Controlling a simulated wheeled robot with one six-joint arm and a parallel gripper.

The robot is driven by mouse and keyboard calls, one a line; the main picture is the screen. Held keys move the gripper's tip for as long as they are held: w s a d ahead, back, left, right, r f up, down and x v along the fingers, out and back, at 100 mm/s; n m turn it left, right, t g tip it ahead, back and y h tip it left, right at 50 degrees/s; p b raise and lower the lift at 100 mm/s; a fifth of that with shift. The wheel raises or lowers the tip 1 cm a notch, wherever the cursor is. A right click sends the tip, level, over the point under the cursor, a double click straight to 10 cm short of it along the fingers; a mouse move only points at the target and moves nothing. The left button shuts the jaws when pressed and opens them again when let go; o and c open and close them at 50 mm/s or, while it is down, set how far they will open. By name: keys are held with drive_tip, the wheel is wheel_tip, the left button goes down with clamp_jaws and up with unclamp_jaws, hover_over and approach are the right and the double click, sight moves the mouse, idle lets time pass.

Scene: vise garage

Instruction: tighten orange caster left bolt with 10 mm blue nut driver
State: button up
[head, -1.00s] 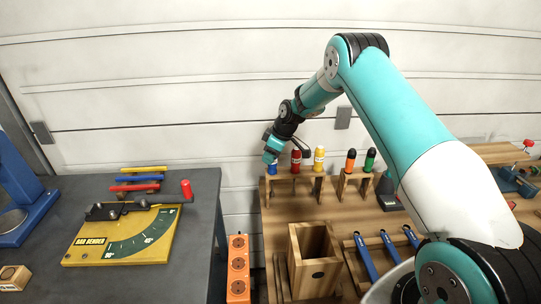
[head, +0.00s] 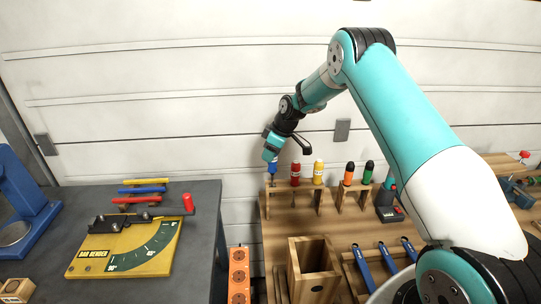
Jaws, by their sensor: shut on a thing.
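My gripper (head: 271,160) is shut on the blue nut driver (head: 272,168) at the left end of the wooden driver rack (head: 308,191). The blue handle sits just under the jaws, above the rack's top board. Its thin shaft points down toward the rack; whether the tip is clear of the rack is too small to tell. The size marking on the handle cannot be read. I cannot make out an orange caster or its bolts in this view.
A wooden box (head: 314,268) and blue-handled wrenches (head: 363,266) are in front. A bar bender (head: 125,248) lies on the grey table; a gap separates the benches.

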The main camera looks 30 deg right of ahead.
drive_tip(key=shift+r+p, duration=1.75)
drive_tip(key=shift+r, duration=2.2)
drive_tip(key=shift+o, duration=1.3)
drive_tip(key=shift+c, duration=1.3)
